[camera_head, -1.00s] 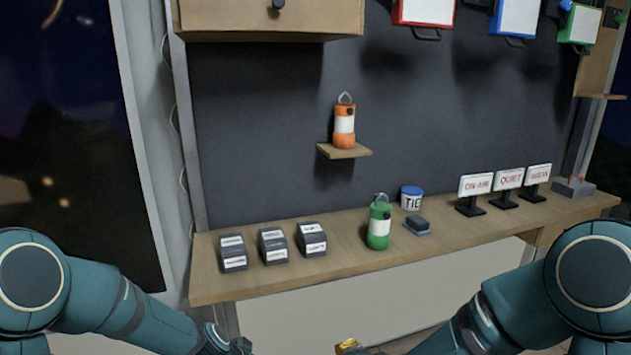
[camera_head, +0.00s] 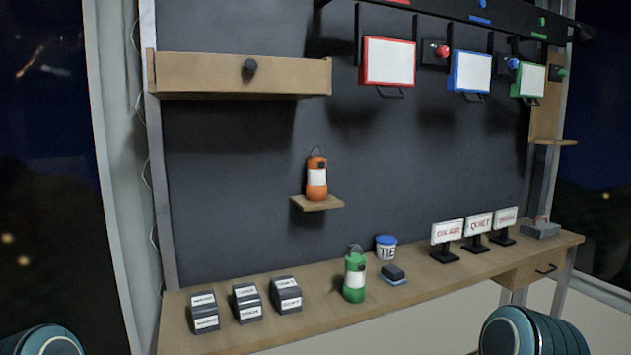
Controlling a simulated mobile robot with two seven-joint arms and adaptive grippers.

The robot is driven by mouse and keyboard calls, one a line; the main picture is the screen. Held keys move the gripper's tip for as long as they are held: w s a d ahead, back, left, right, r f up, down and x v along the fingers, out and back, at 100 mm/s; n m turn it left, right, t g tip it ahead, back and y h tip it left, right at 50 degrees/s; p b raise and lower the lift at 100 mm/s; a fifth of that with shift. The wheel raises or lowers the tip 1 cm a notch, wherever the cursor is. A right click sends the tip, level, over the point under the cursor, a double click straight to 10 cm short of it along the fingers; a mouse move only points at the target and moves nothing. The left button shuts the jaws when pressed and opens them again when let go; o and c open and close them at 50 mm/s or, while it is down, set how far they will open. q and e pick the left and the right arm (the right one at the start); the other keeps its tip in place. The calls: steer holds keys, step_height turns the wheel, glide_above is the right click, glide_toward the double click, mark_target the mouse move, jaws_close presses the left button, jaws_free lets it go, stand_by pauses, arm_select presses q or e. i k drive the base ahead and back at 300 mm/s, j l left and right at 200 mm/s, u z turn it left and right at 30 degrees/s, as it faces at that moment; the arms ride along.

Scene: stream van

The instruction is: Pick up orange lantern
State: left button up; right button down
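The orange lantern (camera_head: 317,178) stands upright on a small wooden wall shelf (camera_head: 318,204) in the middle of the dark back panel. It has a white band and a wire loop handle on top. Nothing hides it. Neither of my grippers is in view; only parts of my arms show at the bottom left and bottom right corners, well below and apart from the lantern.
A green lantern (camera_head: 355,276) stands on the wooden counter (camera_head: 320,311), below the orange one. Beside it are a blue-lidded tub (camera_head: 386,247), a dark block (camera_head: 393,274), dark labelled boxes (camera_head: 246,303) and small signs (camera_head: 447,236).

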mark_target(317, 187)
steer(key=i+l, duration=0.2)
steer(key=l, duration=0.15)
steer(key=i+l, duration=0.25)
steer(key=l, duration=0.15)
steer(key=i+l, duration=0.2)
steer(key=l, duration=0.15)
steer(key=i+l+u, duration=0.1)
steer(key=l, duration=0.25)
steer(key=i+l, duration=0.3)
steer(key=l, duration=0.1)
